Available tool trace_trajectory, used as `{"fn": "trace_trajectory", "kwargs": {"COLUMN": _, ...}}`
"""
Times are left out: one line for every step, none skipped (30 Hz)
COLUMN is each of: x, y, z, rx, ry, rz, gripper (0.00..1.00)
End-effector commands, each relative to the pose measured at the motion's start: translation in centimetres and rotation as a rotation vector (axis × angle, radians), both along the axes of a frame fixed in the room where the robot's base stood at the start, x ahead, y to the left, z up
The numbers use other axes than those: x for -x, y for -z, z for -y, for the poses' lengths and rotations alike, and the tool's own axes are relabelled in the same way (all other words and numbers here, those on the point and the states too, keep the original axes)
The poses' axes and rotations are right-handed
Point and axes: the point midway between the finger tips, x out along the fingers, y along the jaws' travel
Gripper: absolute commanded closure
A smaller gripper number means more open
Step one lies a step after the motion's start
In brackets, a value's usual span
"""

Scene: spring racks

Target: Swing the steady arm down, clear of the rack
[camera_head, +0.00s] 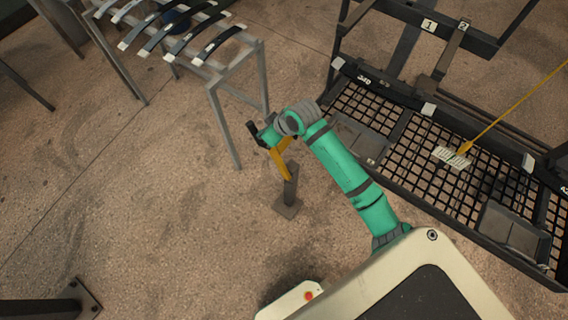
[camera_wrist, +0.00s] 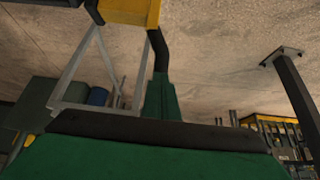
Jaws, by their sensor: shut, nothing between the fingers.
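A yellow bar (camera_head: 281,163) stands at a slant by a short grey post (camera_head: 290,187) with a square foot on the floor. I take the bar to be the steady arm, but cannot be sure. My gripper (camera_head: 254,132), at the end of my green arm, is shut and empty just left of the bar's upper end. I cannot tell whether they touch. In the wrist view a yellow block (camera_wrist: 130,10) shows at the top edge, beside a dark finger (camera_wrist: 157,50). My green wrist covers the lower part of that view.
A grey rack (camera_head: 215,82) holding several curved leaf springs (camera_head: 178,32) stands at upper left. A black mesh rack (camera_head: 400,145) with numbered uprights is at right, with a yellow line (camera_head: 515,108) reaching a pale slotted plate (camera_head: 452,157). Open floor lies at lower left.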

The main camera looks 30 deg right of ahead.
Motion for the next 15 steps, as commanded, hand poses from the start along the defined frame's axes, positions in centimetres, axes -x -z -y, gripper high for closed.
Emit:
{"fn": "trace_trajectory", "kwargs": {"x": -0.2, "y": 0.0, "z": -0.1, "rx": 0.0, "ry": 0.0, "rz": 0.0, "gripper": 1.0}}
{"fn": "trace_trajectory", "kwargs": {"x": -0.3, "y": 0.0, "z": -0.1, "rx": 0.0, "ry": 0.0, "rz": 0.0, "gripper": 1.0}}
{"fn": "trace_trajectory", "kwargs": {"x": -0.4, "y": 0.0, "z": -0.1, "rx": 0.0, "ry": 0.0, "rz": 0.0, "gripper": 1.0}}
{"fn": "trace_trajectory", "kwargs": {"x": -0.5, "y": 0.0, "z": -0.2, "rx": 0.0, "ry": 0.0, "rz": 0.0, "gripper": 1.0}}
{"fn": "trace_trajectory", "kwargs": {"x": -0.6, "y": 0.0, "z": -0.2, "rx": 0.0, "ry": 0.0, "rz": 0.0, "gripper": 1.0}}
{"fn": "trace_trajectory", "kwargs": {"x": -0.7, "y": 0.0, "z": -0.3, "rx": 0.0, "ry": 0.0, "rz": 0.0, "gripper": 1.0}}
{"fn": "trace_trajectory", "kwargs": {"x": -0.8, "y": 0.0, "z": -0.4, "rx": -0.001, "ry": -0.001, "rz": 0.001, "gripper": 1.0}}
{"fn": "trace_trajectory", "kwargs": {"x": -0.9, "y": 0.0, "z": -0.4, "rx": -0.001, "ry": -0.001, "rz": 0.001, "gripper": 1.0}}
{"fn": "trace_trajectory", "kwargs": {"x": -1.0, "y": 0.0, "z": -0.5, "rx": -0.001, "ry": -0.001, "rz": 0.001, "gripper": 1.0}}
{"fn": "trace_trajectory", "kwargs": {"x": -1.1, "y": 0.0, "z": -0.5, "rx": 0.0, "ry": 0.0, "rz": 0.001, "gripper": 1.0}}
{"fn": "trace_trajectory", "kwargs": {"x": -1.2, "y": 0.0, "z": -0.5, "rx": 0.0, "ry": 0.0, "rz": 0.0, "gripper": 1.0}}
{"fn": "trace_trajectory", "kwargs": {"x": -1.3, "y": 0.0, "z": -0.6, "rx": 0.001, "ry": -0.001, "rz": 0.0, "gripper": 1.0}}
{"fn": "trace_trajectory", "kwargs": {"x": -1.4, "y": 0.0, "z": -0.6, "rx": 0.0, "ry": -0.001, "rz": 0.0, "gripper": 1.0}}
{"fn": "trace_trajectory", "kwargs": {"x": -1.5, "y": 0.0, "z": -0.7, "rx": 0.0, "ry": -0.001, "rz": 0.0, "gripper": 1.0}}
{"fn": "trace_trajectory", "kwargs": {"x": -1.7, "y": 0.0, "z": -0.8, "rx": 0.0, "ry": -0.001, "rz": 0.0, "gripper": 1.0}}
